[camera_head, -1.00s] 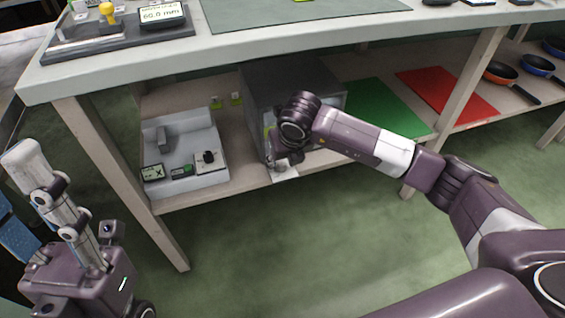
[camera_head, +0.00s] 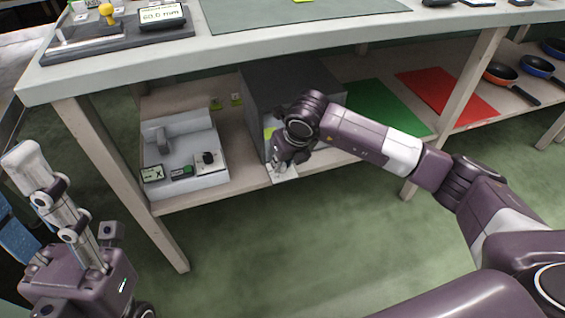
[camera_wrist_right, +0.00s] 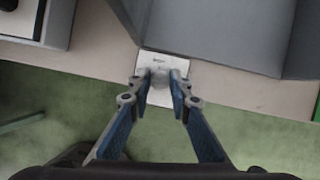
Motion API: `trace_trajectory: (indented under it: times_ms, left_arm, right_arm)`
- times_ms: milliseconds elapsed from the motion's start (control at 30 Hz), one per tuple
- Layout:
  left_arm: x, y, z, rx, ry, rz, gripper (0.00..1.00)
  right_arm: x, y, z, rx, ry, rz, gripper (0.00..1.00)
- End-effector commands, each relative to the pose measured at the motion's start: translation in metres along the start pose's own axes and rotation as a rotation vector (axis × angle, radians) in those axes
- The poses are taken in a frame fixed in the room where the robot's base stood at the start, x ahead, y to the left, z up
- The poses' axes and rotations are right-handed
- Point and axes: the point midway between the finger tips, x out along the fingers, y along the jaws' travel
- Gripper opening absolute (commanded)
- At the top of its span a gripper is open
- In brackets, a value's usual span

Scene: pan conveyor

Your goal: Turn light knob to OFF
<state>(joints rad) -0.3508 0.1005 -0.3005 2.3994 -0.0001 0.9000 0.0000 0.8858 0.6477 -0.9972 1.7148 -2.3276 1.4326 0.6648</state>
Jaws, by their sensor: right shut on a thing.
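The light knob (camera_wrist_right: 160,78) is a small grey knob on a white plate (camera_wrist_right: 149,65) at the front edge of the shelf. In the head view the plate (camera_head: 287,176) shows below my right gripper (camera_head: 277,170). In the right wrist view the two blue-grey fingers of my right gripper (camera_wrist_right: 161,82) are on either side of the knob, shut on it. The fingers partly cover the plate, and its marking is too small to read, so I cannot tell the knob's setting.
A grey box (camera_head: 280,85) stands on the shelf just behind the plate. A white tray-like unit (camera_head: 205,130) with a black knob and small displays is to its left. Green (camera_head: 385,105) and red (camera_head: 450,92) mats lie to the right. The tabletop (camera_head: 330,28) overhangs the shelf.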

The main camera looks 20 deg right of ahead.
Motion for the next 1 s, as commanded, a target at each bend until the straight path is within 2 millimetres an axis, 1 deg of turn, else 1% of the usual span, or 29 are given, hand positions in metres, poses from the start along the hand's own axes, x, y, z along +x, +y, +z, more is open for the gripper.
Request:
trace_trajectory:
  times_ms: [300, 600, 800, 1000]
  left_arm:
    - [-0.0008, -0.0001, 0.0001, 0.000, 0.000, 0.000, 0.40]
    - [0.0002, -0.0001, -0.0003, 0.001, 0.001, 0.000, 0.40]
    - [0.0006, -0.0001, -0.0004, 0.001, 0.001, 0.000, 0.40]
    - [0.0008, -0.0001, -0.0005, 0.001, 0.001, 0.000, 0.40]
  right_arm:
    - [-0.0001, -0.0031, 0.0006, -0.245, -0.001, 0.101, 0.00]
    - [-0.0002, -0.0042, 0.0014, -0.448, 0.000, 0.185, 0.00]
    - [0.0001, -0.0042, 0.0017, -0.536, -0.001, 0.222, 0.00]
    - [0.0001, -0.0043, 0.0018, -0.580, -0.001, 0.239, 0.00]
